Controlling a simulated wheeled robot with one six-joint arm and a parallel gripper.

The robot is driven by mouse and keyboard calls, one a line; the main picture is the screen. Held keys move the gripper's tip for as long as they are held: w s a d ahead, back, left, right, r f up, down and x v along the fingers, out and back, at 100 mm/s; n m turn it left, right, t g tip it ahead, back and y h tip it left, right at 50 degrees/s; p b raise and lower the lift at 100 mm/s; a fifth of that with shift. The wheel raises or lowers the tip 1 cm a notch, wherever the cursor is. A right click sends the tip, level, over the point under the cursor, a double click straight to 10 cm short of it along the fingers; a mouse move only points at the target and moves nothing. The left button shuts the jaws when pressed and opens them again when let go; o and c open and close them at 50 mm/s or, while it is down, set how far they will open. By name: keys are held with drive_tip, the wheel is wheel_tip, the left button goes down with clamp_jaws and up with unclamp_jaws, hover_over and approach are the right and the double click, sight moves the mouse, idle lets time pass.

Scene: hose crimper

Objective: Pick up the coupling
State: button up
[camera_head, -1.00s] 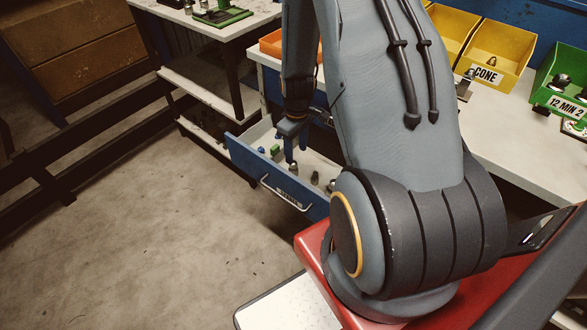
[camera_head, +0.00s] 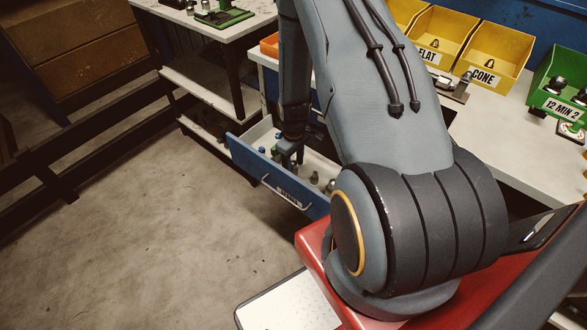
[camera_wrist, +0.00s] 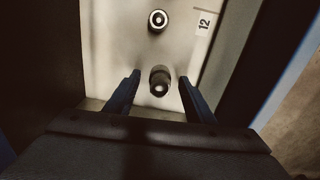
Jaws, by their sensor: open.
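A dark metal coupling (camera_wrist: 159,84) stands in the open drawer in the wrist view, between the two fingers of my gripper (camera_wrist: 160,77). The fingers are spread, with a gap visible on each side of it. A second fitting (camera_wrist: 157,20), lighter and ring-shaped from above, stands farther up in the same drawer. In the head view my gripper (camera_head: 287,158) reaches down into the blue-fronted drawer (camera_head: 252,168). The coupling between my fingers cannot be made out there.
Several small fittings (camera_head: 314,178) stand at the drawer's right end. A label with "12" (camera_wrist: 204,22) lies on the drawer floor. The drawer walls are close around my gripper. Yellow bins (camera_head: 494,60) and a green bin (camera_head: 560,85) stand on the bench behind.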

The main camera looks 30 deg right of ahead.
drive_tip(key=shift+c, duration=0.2)
drive_tip(key=c, duration=1.2)
drive_tip(key=shift+r, duration=0.1)
